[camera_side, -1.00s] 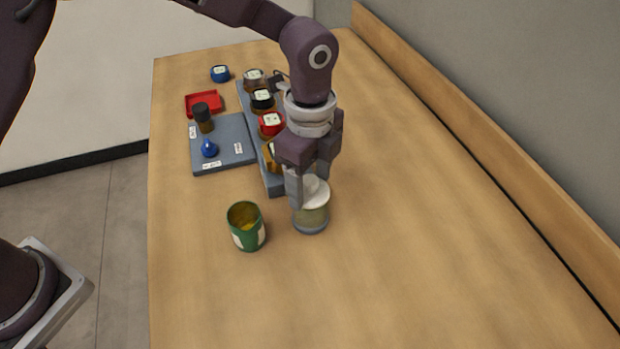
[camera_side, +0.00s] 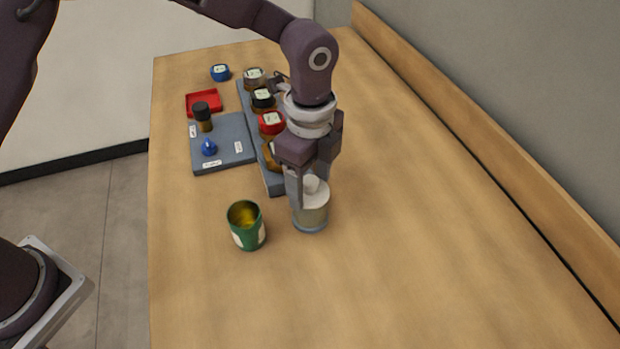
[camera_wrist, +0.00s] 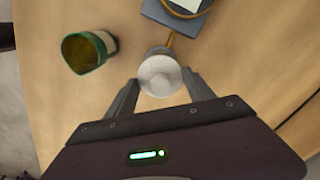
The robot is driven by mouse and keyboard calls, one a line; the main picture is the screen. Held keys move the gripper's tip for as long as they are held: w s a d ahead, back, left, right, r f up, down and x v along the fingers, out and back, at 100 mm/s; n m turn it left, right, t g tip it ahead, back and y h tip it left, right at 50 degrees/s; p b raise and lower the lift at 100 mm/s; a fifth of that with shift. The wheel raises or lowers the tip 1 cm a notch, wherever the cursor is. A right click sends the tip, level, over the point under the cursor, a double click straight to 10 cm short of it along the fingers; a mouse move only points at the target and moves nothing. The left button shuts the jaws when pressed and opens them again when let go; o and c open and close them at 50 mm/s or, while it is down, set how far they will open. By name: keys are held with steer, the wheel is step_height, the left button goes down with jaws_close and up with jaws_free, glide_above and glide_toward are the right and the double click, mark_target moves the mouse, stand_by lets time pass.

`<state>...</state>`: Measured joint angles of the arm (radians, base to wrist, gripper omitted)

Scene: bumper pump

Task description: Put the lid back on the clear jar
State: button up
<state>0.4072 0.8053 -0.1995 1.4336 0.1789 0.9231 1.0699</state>
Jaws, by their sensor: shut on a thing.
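The clear jar (camera_side: 311,218) stands upright on the table, with pale contents and a grey base. The white lid (camera_side: 317,193) with a round knob sits at the jar's mouth and looks about level; whether it is fully seated I cannot tell. My gripper (camera_side: 309,188) points down over the jar and is shut on the lid's knob. In the wrist view the white lid (camera_wrist: 160,76) lies between the fingertips of my gripper (camera_wrist: 160,90), and it hides most of the jar below.
A green cup (camera_side: 247,228) with yellow inside stands left of the jar. Behind are a grey rack (camera_side: 275,185) of lidded jars, a grey board (camera_side: 232,160) with a dark bottle and blue item, a red tray (camera_side: 195,110) and a blue-lidded jar (camera_side: 220,73). The table's front and right are clear.

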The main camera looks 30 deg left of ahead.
steer(key=o, duration=1.7)
steer(key=shift+r, duration=3.5)
jaws_close()
steer(key=shift+f, duration=0.1)
